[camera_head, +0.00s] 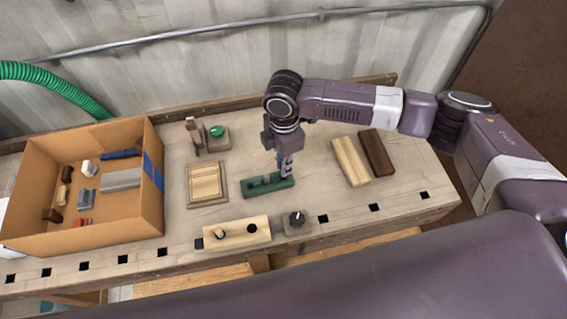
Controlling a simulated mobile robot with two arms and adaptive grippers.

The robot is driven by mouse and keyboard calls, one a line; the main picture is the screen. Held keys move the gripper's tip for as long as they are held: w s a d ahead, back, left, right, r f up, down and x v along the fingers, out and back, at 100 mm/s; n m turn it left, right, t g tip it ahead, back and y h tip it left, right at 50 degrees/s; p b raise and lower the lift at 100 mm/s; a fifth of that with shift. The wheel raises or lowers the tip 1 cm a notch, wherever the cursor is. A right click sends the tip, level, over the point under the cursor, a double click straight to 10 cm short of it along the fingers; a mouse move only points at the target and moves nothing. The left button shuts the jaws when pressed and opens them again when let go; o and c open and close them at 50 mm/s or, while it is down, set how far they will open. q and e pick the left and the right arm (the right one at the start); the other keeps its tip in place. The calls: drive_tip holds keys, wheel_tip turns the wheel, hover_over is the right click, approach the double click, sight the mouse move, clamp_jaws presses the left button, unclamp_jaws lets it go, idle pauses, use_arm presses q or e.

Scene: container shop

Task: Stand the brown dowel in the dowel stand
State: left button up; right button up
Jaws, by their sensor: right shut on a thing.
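My right gripper (287,172) points down at the right end of a green block (259,189) that has small grey pieces on it. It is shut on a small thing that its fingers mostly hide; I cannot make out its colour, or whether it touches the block. A pale wooden block (237,237) at the table's front edge has a short pale peg at its left and a dark round hole at its right. I cannot tell for certain which block is the dowel stand. I cannot clearly make out a brown dowel. My left gripper is not in view.
An open cardboard box (135,222) with several small items stands at the left. A wooden frame tray (207,184), a green knob (217,131), a black knob (297,219), a pale board (350,161) and a dark brown board (377,153) surround the gripper. The right table end is clear.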

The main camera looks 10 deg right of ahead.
drive_tip(key=shift+f+p, duration=0.2)
drive_tip(key=shift+p, duration=0.1)
idle(0.6)
drive_tip(key=shift+f+p, duration=0.15)
drive_tip(key=shift+p, duration=0.2)
drive_tip(key=shift+f, duration=0.85)
idle(1.1)
drive_tip(key=o, duration=0.8)
wheel_tip(320, 180, up, 7)
drive_tip(key=p, duration=0.7)
